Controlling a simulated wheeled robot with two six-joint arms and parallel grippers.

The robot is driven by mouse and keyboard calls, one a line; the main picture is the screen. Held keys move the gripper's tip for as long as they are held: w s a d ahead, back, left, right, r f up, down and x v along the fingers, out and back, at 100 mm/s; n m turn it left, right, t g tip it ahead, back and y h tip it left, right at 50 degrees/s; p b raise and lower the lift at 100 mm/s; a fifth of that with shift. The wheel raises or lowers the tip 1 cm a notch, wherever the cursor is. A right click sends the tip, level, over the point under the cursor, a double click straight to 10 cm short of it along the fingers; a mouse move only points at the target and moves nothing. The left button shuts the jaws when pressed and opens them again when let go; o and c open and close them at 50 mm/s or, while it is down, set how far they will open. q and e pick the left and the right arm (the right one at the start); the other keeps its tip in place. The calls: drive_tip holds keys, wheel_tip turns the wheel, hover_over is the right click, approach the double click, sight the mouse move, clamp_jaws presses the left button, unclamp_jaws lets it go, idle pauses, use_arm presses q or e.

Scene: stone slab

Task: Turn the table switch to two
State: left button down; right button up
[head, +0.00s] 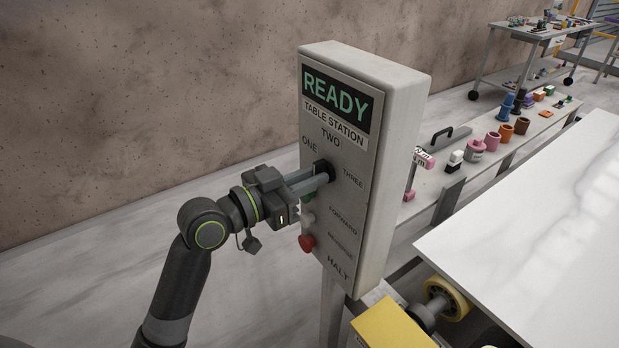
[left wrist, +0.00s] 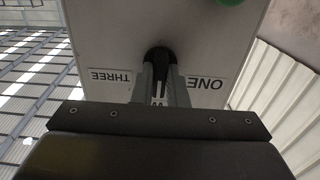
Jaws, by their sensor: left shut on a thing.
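The table switch (head: 324,168) is a black rotary knob on the front of a grey control box (head: 403,130). The labels ONE, TWO and THREE stand around it, and the box's display reads READY. My left gripper (head: 322,176) is shut on the knob, its fingers reaching to the panel. In the left wrist view the fingers (left wrist: 160,90) close on the dark knob (left wrist: 158,58), between the upside-down labels THREE (left wrist: 110,77) and ONE (left wrist: 205,83). The fingers partly cover the TWO label there. My right gripper is not in view.
Below the knob are a green button (head: 308,195), a white button (head: 308,218) and a red button (head: 307,243), close under my left gripper. A white stone slab (head: 540,230) lies to the right. A shelf with pots and tools (head: 430,190) stands behind. A wall is at the left.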

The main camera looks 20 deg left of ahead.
use_arm(q)
drive_tip(key=c, duration=1.4)
unclamp_jaws()
drive_tip(key=shift+c, duration=0.2)
drive_tip(key=shift+s, duration=0.1)
drive_tip(key=p+v, duration=0.2)
drive_tip(key=v, duration=1.5)
drive_tip(key=shift+p, duration=0.35)
drive_tip(key=shift+s+a+f, duration=0.1)
drive_tip(key=shift+a, duration=0.05)
